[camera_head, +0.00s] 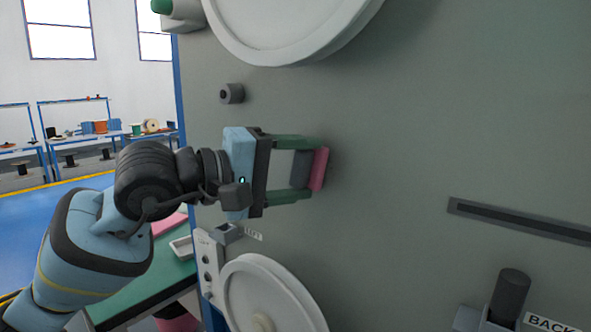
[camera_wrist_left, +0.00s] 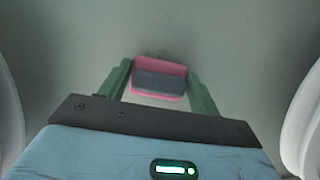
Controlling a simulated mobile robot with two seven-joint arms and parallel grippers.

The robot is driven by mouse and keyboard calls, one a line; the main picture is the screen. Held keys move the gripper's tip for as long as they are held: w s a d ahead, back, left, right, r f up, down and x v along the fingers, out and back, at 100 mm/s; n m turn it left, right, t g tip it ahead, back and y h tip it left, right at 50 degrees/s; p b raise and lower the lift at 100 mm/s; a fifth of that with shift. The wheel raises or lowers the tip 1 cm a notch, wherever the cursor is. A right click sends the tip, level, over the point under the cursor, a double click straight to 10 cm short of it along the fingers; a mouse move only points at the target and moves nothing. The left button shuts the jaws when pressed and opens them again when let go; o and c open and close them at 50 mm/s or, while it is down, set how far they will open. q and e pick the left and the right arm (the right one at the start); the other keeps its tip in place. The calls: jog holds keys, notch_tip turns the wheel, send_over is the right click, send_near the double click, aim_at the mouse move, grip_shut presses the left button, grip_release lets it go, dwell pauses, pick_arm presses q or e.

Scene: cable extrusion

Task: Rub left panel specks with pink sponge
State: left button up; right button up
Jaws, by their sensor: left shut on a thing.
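My left gripper (camera_head: 300,168) comes in from the left and is shut on the pink sponge (camera_head: 319,169), which has a grey backing on the gripper side. The pink face is turned to the grey-green panel (camera_head: 400,120) and is at or very near its surface; I cannot tell if it touches. In the left wrist view the sponge (camera_wrist_left: 160,72) sits between the green fingers (camera_wrist_left: 160,90), with the panel behind it. A few faint dark marks show just above the sponge there; other specks are not clear. My right gripper is not in view.
A large white wheel (camera_head: 290,30) is above the gripper and another white wheel (camera_head: 265,295) is below it. A dark knob (camera_head: 232,93) sticks out at upper left. A slotted bar (camera_head: 520,220) and a dark post (camera_head: 510,295) are at right. A green-topped table (camera_head: 150,285) stands at lower left.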

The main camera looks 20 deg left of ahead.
pick_arm(q)
jog(key=shift+w+d, duration=0.15)
jog(key=shift+w, duration=0.15)
jog(key=shift+s+d+p, duration=0.1)
jog(key=shift+s+d, duration=0.15)
jog(key=shift+d, duration=0.35)
jog(key=shift+s+d+p, duration=0.15)
jog(key=shift+s+d, duration=0.15)
jog(key=shift+d, duration=0.35)
jog(key=shift+s+d+p, duration=0.1)
jog(key=shift+s+d, duration=0.15)
jog(key=shift+d, duration=0.35)
jog(key=shift+w, duration=0.15)
jog(key=shift+w+a+b, duration=0.1)
jog(key=shift+w+a, duration=0.15)
jog(key=shift+a, duration=0.4)
jog(key=shift+w+a+b, duration=0.15)
jog(key=shift+w+a, duration=0.05)
jog(key=shift+a, duration=0.4)
jog(key=shift+w+a+b, duration=0.1)
jog(key=shift+w+a, duration=0.15)
jog(key=shift+a, duration=0.4)
jog(key=shift+s, duration=0.1)
